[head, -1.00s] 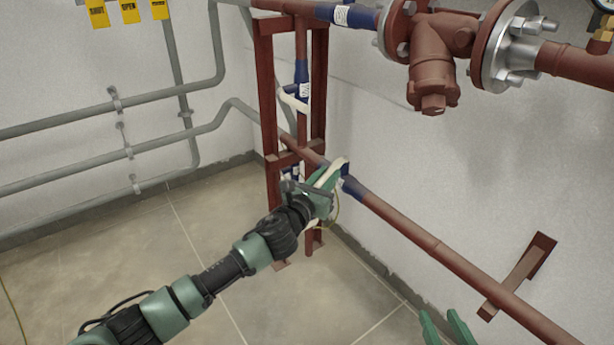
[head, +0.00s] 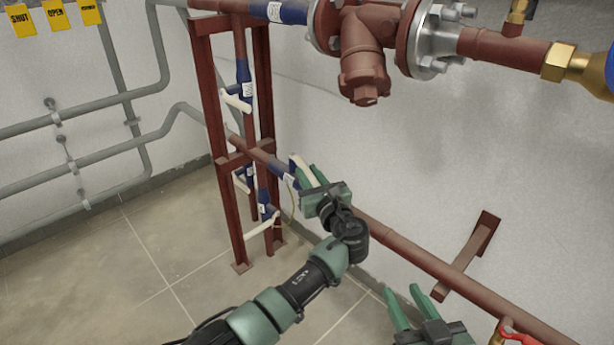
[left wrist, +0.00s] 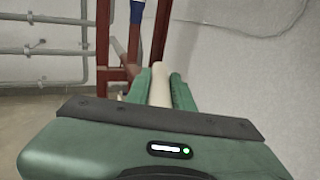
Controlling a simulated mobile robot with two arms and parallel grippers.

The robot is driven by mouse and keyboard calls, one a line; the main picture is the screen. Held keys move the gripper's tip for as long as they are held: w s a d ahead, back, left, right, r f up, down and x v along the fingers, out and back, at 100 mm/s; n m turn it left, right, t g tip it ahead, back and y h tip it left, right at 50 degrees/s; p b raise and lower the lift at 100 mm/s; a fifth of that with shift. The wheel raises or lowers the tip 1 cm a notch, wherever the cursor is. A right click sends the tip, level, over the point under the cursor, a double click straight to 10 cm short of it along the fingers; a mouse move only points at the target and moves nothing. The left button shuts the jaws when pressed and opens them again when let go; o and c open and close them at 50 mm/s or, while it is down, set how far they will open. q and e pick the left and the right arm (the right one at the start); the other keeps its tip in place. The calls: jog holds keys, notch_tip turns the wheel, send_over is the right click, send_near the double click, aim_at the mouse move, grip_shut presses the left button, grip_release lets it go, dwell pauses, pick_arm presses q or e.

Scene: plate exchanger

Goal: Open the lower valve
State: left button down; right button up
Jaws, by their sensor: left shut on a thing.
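A blue valve (head: 287,176) sits on the lower red-brown horizontal pipe. Its cream lever handle (head: 300,166) points down to the right, roughly along the pipe. My left gripper (head: 312,180) is shut on this handle, in front of the pipe just right of the valve body. In the left wrist view the handle (left wrist: 160,84) stands between the two green fingers, its lower part hidden. My right gripper (head: 402,291) is open and empty at the bottom of the head view, below the pipe.
A red-brown steel frame (head: 213,125) stands left of the valve, with several blue valves with cream levers. A flanged strainer (head: 365,75) hangs on the upper pipe. A wall bracket (head: 470,255) and a red-handled valve (head: 525,338) lie right. Floor (head: 110,270) at left is clear.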

pick_arm(q)
jog(key=shift+w+d, duration=0.1)
jog(key=shift+d, duration=0.05)
pick_arm(e)
jog(key=shift+w+d+r, duration=0.1)
jog(key=shift+r, duration=0.15)
pick_arm(q)
jog(key=c, duration=1.2)
grip_release()
